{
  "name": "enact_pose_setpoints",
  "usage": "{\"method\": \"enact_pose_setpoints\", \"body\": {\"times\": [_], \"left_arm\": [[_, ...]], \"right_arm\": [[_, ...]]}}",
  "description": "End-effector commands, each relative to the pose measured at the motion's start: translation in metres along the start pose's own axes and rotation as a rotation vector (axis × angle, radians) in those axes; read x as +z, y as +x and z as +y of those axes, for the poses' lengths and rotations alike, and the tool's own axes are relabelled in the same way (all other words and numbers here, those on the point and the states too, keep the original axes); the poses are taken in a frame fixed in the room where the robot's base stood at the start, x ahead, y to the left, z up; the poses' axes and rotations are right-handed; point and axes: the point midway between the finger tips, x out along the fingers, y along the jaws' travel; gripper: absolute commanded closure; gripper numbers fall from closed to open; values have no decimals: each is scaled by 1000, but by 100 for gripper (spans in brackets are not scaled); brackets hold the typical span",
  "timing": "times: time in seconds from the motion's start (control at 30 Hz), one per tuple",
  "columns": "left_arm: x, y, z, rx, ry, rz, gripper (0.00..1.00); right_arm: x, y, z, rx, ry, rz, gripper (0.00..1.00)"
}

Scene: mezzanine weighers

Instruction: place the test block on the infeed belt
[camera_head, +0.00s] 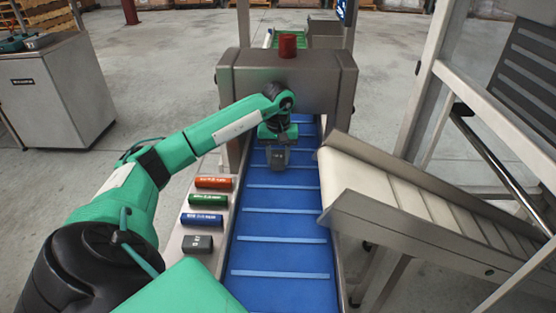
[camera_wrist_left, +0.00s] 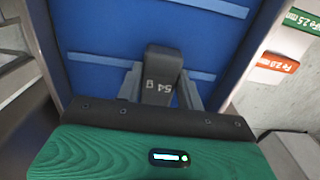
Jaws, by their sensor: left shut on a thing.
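My left gripper (camera_head: 278,148) is shut on a dark grey test block (camera_head: 277,160), over the far part of the blue infeed belt (camera_head: 279,224), just in front of the grey machine housing. In the left wrist view the test block (camera_wrist_left: 160,78) shows "54 g" upside down between the two fingers, with the blue belt (camera_wrist_left: 110,35) behind it. I cannot tell whether the block touches the belt. My right gripper is not in view.
The grey housing (camera_head: 320,85) spans the belt. A white sloping conveyor (camera_head: 390,190) flanks the right. The near belt is clear.

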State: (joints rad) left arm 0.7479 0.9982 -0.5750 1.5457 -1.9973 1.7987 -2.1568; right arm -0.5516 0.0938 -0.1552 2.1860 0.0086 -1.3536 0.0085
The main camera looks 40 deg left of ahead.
Motion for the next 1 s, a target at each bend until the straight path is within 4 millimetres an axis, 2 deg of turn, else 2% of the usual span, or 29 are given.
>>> {"method": "enact_pose_setpoints", "body": {"times": [0.03, 0.1, 0.47, 0.5, 0.6, 0.87, 1.0], "left_arm": [[1, 9, 0, 0, 0, -2, 85], [0, 14, 0, 0, 0, 0, 85], [0, 17, 0, 0, 1, 1, 85], [0, 17, 0, 0, 1, 1, 57], [0, 16, 0, 0, 1, 1, 41], [0, 16, 0, 0, 1, 1, 41], [-1, 8, 0, 2, 1, 3, 41]], "right_arm": [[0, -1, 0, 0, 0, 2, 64], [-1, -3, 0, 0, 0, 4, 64], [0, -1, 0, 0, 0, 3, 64], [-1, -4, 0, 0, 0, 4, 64], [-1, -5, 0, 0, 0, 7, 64], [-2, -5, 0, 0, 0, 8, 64], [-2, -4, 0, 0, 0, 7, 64]]}}
